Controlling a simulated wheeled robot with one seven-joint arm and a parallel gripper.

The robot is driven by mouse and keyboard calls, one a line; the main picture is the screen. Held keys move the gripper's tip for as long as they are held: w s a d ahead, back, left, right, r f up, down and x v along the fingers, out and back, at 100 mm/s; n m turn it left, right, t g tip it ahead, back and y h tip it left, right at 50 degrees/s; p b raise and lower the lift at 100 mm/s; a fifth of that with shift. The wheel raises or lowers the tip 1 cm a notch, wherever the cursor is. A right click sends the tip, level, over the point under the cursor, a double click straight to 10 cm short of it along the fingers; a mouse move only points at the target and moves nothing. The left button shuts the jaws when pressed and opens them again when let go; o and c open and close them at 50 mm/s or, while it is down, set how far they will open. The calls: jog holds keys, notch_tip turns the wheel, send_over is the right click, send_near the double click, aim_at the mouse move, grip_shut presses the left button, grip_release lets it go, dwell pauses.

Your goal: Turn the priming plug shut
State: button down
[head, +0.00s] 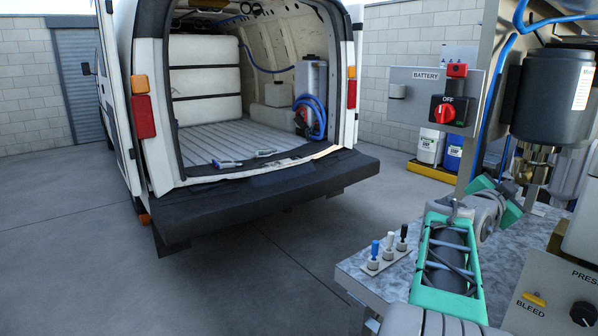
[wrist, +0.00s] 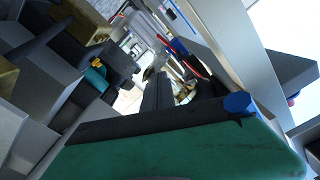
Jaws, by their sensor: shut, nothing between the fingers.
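My gripper (wrist: 158,80) shows in the wrist view as two dark fingers side by side, shut and empty. Brass fittings (wrist: 183,93) lie just right of the fingers; I cannot tell whether they touch. In the head view my green arm reaches up at the right, its end beside a brass fitting (head: 533,170) below a black cylindrical housing (head: 553,95). The fingertips are hard to make out there. I cannot pick out the priming plug for certain in either view; it may be among the brass parts, partly hidden by my gripper.
A battery box (head: 430,98) with a red OFF switch (head: 445,112) hangs left of the housing. A bench (head: 365,270) carries a small rack with blue, white and black pegs (head: 385,258). A box with a yellow BLEED control (head: 535,299) stands lower right. An open van (head: 240,120) is behind.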

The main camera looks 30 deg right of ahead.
jog(key=shift+w+r+b, duration=0.2)
jog(key=shift+r+b, duration=0.45)
jog(key=shift+b, duration=0.3)
jog(key=a+f+b, duration=0.1)
jog(key=a+b, duration=0.4)
jog(key=a, duration=0.1)
jog(key=shift+s, duration=0.15)
jog(key=shift+a+f, duration=0.1)
jog(key=shift+a, duration=0.05)
